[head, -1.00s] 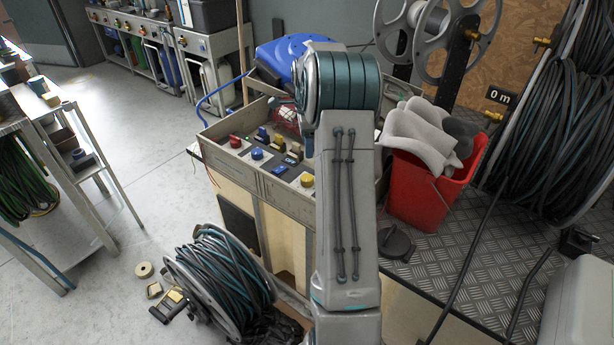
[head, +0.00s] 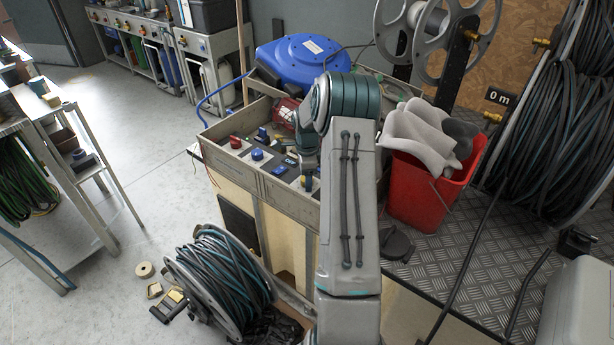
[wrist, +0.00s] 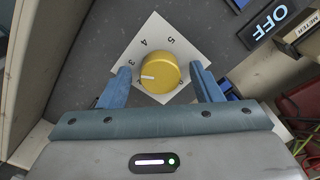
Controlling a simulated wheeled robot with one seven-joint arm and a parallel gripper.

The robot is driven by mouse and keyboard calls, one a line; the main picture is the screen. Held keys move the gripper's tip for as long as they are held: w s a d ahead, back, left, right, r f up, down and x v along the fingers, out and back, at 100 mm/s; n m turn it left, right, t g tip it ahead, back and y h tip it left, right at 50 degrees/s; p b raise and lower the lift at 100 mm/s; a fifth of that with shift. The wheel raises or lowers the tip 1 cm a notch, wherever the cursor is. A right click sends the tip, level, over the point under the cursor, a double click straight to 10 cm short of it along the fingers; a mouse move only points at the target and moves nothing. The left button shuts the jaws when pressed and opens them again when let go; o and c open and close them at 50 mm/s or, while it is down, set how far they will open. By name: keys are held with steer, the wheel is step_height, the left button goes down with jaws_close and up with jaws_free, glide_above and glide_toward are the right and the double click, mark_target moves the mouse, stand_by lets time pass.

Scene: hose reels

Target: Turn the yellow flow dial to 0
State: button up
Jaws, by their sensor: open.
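The yellow flow dial (wrist: 159,73) sits on a white, diamond-shaped plate (wrist: 150,35) in the wrist view. The numerals 3, 4 and 5 are readable along its left and upper edge. Other marks are partly covered or too small to read. The dial's white pointer line points left and slightly down, below the 3. My gripper (wrist: 162,84) is open, one blue finger on each side of the dial with gaps between.
An OFF label (wrist: 266,21) lies right of the dial. Red (head: 235,142) and blue (head: 257,154) knobs stand on the panel's left part. A red bucket (head: 425,190) with grey cloth stands to the right, and a blue reel (head: 303,60) lies behind.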

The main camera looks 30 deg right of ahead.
steer(key=c, duration=1)
